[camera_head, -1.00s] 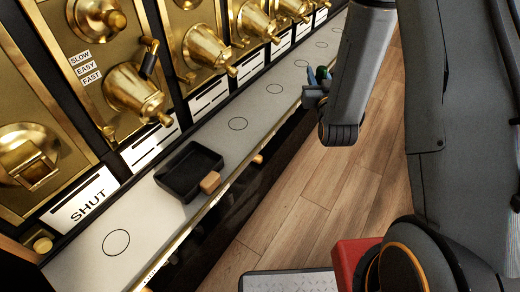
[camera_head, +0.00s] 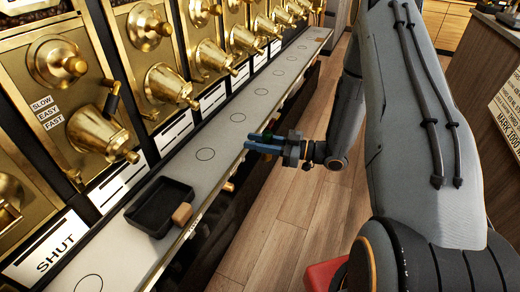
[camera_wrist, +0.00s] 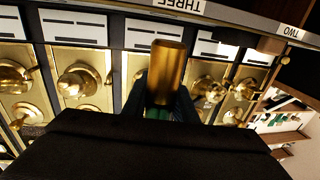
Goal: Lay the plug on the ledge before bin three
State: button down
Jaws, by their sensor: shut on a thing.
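My gripper (camera_head: 254,141) has blue fingers and points left towards the front edge of the pale ledge (camera_head: 222,137). The plug sticks out beyond the fingers. In the head view the plug is hard to make out between the fingers. An upside-down THREE label (camera_wrist: 178,5) on the ledge edge shows just above the plug in the wrist view. I cannot tell the gap between plug and ledge.
A black tray (camera_head: 139,213) with a wooden handle (camera_head: 182,213) sits on the nearer ledge. Brass bins with spouts (camera_head: 168,84) line the wall behind it. Ringed spots along the ledge near my gripper are clear. A TWO label (camera_wrist: 292,31) shows at the right in the wrist view.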

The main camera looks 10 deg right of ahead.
jog(key=shift+s+d+f+n+g+y, duration=0.1)
jog(key=shift+s+d+f+n+g, duration=0.15)
jog(key=shift+s, duration=0.2)
jog(key=shift+s+d+f+n+g+y, duration=0.1)
jog(key=shift+s+f+n+g, duration=0.05)
jog(key=shift+s+g, duration=0.25)
jog(key=shift+s+d+f+n+g+y, duration=0.1)
jog(key=shift+s+f+n+g, duration=0.15)
jog(key=shift+s, duration=0.2)
jog(key=b, duration=0.1)
send_over(207, 160)
jog(key=shift+s+a+f, duration=0.1)
jog(key=shift+f, duration=0.25)
jog(key=shift+f+b, duration=0.4)
jog(key=shift+f, duration=0.45)
dwell(0.6)
jog(key=c, duration=1.4)
grip_release()
jog(key=shift+o, duration=0.2)
